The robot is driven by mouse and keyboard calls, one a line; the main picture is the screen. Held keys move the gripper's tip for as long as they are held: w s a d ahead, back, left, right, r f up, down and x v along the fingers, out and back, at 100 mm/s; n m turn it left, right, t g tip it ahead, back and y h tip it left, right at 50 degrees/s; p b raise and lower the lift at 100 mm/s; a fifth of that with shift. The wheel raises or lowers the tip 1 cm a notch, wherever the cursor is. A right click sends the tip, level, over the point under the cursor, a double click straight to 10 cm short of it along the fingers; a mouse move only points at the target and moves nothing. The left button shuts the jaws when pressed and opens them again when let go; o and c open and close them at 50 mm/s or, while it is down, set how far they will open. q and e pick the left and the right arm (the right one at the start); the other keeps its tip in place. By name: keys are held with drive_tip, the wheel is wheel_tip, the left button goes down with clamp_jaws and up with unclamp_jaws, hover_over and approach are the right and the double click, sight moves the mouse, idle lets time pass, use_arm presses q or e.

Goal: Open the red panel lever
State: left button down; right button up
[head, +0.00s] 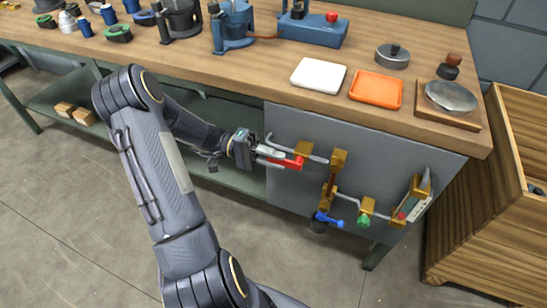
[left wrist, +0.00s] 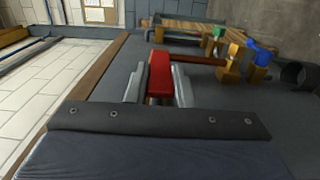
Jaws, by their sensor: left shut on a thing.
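The red panel lever (head: 288,162) is on the grey panel (head: 400,153) under the workbench, beside a brass fitting (head: 303,148) on a pipe. My left gripper (head: 276,158) comes in from the left and is shut on the red lever. In the left wrist view the red lever (left wrist: 160,72) sits between the two fingers (left wrist: 160,90), and its shaft runs right toward brass fittings. The fingers hide part of the lever's sides. My right gripper is not in view.
A blue lever (head: 328,219) and a green knob (head: 364,221) sit lower on the panel. A gauge (head: 413,207) is at the right. The bench top (head: 240,75) holds a white tray (head: 318,75) and an orange tray (head: 376,89). A wooden crate (head: 490,190) stands at the right.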

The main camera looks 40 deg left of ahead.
use_arm(q)
drive_tip(key=c, duration=1.2)
unclamp_jaws()
drive_tip(key=shift+d, duration=0.15)
drive_tip(key=shift+c, duration=0.2)
drive_tip(key=v, duration=0.8)
drive_tip(key=shift+p, duration=0.35)
